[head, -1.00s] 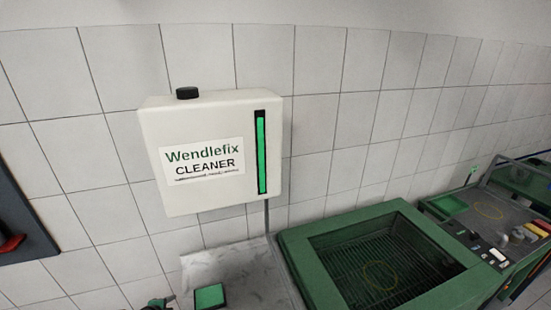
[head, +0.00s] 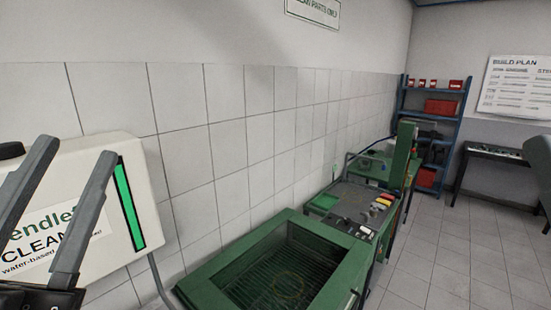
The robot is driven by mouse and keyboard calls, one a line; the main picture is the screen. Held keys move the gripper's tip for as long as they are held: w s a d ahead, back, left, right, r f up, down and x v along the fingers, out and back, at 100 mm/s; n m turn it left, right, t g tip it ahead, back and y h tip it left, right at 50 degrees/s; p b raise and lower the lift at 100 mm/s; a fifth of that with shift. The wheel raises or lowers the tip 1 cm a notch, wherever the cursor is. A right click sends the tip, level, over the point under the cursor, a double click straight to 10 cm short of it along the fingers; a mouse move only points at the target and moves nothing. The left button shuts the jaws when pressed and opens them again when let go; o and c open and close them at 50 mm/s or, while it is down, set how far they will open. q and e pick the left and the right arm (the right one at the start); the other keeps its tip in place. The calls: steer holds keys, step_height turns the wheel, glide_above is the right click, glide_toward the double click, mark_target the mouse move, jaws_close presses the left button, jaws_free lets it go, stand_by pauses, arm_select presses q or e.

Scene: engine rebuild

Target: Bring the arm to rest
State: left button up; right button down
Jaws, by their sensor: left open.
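My left gripper (head: 62,205) is at the left edge of the head view, with its two grey fingers pointing up. The fingers stand apart with nothing between them. They are in front of the white cleaner box (head: 150,200) on the wall and hide part of its label. I cannot tell how far the fingers are from the box. My right gripper is not in view.
A green wash basin (head: 215,262) with a grated floor stands below and right of the box. Beyond it is a bench (head: 352,203) with small parts. A blue shelf (head: 440,115) with red bins stands at the back. The tiled floor (head: 450,265) at right is clear.

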arm_select(q)
steer(key=s+r+n+p, duration=0.2)
steer(key=r+n+p, duration=0.1)
steer(key=r+p, duration=0.6)
steer(key=s+r+n+t+p, duration=0.1)
steer(key=s+r+n+p, duration=0.1)
steer(key=r+p, duration=0.7)
step_height(320, 180, up, 2)
steer(key=shift+a+n, duration=0.3)
steer(key=shift+n, duration=0.2)
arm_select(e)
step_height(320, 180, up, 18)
